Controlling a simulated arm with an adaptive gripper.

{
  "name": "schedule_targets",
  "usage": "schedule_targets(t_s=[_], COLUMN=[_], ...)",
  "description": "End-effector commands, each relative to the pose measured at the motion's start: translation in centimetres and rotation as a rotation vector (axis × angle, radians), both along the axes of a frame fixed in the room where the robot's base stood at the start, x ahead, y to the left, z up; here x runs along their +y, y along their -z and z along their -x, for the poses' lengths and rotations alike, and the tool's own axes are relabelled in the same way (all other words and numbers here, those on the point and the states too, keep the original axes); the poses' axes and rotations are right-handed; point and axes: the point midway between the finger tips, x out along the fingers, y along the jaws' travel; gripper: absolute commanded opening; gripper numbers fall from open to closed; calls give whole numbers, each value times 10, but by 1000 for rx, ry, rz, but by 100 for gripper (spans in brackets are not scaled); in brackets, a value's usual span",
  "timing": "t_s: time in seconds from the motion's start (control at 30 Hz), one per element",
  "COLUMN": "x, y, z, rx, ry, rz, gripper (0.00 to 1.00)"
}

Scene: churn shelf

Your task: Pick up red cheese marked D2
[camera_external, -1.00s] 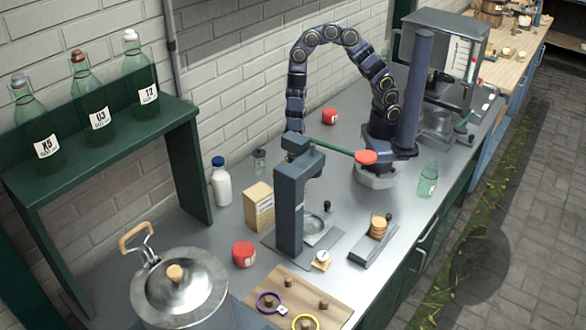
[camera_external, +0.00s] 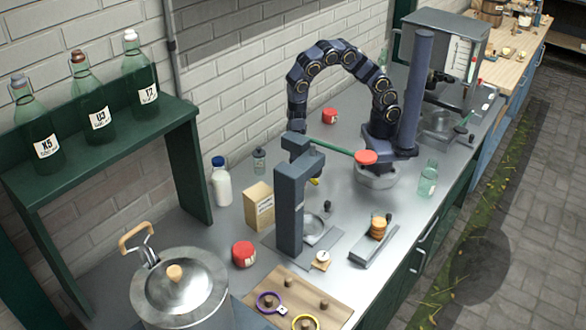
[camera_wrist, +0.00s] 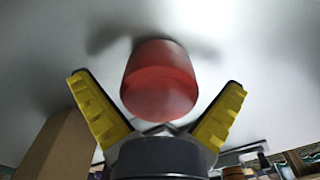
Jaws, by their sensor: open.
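In the wrist view a red cylinder (camera_wrist: 160,80) lies ahead of my gripper (camera_wrist: 158,82), between its two spread yellow fingers, with no mark readable on it. The fingers do not appear to touch it. The outside view has a red cheese with a white label (camera_external: 330,116) by the back wall and another red cheese (camera_external: 243,254) near the cardboard box. Their marks are too small to read, and I cannot tell which red piece the wrist view has. In the outside view a yellow part of my gripper (camera_external: 315,182) shows beside the grey press; the rest is hidden.
The grey press (camera_external: 290,208) stands close to my gripper. A cardboard box (camera_external: 259,209), a milk bottle (camera_external: 221,182) and a small jar (camera_external: 259,160) stand nearby. A red knob (camera_external: 366,157) ends a green lever over the counter. A metal pot (camera_external: 180,290) is at front left.

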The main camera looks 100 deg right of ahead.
Motion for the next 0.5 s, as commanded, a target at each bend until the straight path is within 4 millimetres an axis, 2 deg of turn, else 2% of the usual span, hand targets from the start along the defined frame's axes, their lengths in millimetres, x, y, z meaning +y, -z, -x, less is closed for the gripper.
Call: schedule_targets(t_s=[0.3, 0.37, 0.4, 0.43, 0.5], x=[1, 1, 1, 1, 1], y=[1, 1, 1, 1, 1], z=[0, 0, 0, 0, 0], rx=[-1, -1, -1, -1, -1], ry=[0, 0, 0, 0, 0], rz=[-3, -3, -3, -3, -3], gripper=[100, 74, 57, 47, 41])
